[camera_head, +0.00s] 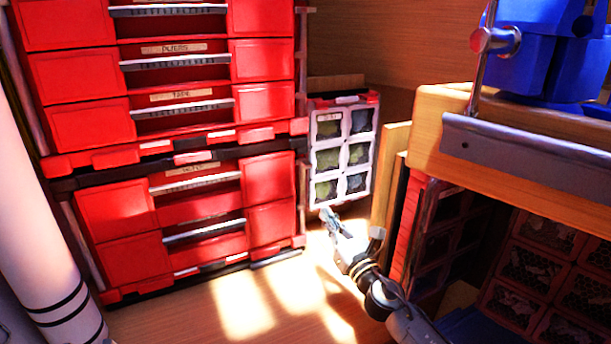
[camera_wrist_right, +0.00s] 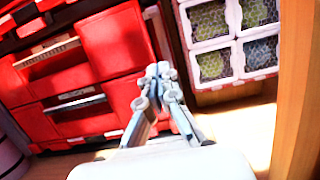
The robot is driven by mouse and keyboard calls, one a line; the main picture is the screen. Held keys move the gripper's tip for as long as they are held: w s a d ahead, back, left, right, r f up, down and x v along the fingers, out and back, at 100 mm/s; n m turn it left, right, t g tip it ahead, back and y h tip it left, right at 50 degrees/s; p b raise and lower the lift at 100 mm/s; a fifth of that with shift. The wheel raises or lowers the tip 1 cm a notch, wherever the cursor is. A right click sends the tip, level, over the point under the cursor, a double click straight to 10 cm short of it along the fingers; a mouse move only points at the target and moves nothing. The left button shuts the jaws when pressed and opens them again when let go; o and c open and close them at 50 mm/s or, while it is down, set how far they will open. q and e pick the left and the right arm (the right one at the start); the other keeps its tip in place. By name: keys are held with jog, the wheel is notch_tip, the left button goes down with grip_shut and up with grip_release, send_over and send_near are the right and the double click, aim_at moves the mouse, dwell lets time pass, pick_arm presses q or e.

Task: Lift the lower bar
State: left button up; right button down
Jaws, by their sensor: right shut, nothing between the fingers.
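A grey metal bar (camera_head: 535,158) runs along the front edge of the wooden shelf at the right in the head view. A chrome rod (camera_head: 484,72) with a round knob stands above it, and another chrome rod (camera_head: 424,232) shows below the shelf. I cannot tell for sure which one is the lower bar. My right gripper (camera_head: 328,216) is shut and empty, low in front of the small compartment case and left of the shelf. It also shows in the right wrist view (camera_wrist_right: 158,72), fingertips together, touching no bar. My left gripper is out of view.
Red drawer stacks (camera_head: 265,185) with grey handles fill the left. A white-framed compartment case (camera_head: 342,143) stands beside them. Blue bins (camera_head: 540,62) sit on the wooden shelf (camera_head: 430,112). Dark mesh-fronted compartments (camera_head: 530,240) are beneath it. The sunlit wooden floor (camera_head: 215,312) is clear.

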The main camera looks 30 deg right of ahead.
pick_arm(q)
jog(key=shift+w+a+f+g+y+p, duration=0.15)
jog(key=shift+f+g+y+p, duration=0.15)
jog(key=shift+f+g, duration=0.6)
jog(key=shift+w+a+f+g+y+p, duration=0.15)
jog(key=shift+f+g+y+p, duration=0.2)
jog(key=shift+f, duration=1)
pick_arm(e)
jog(key=w+r, duration=0.6)
jog(key=w, duration=0.3)
jog(key=shift+w+r, duration=0.2)
jog(key=shift+w, duration=0.15)
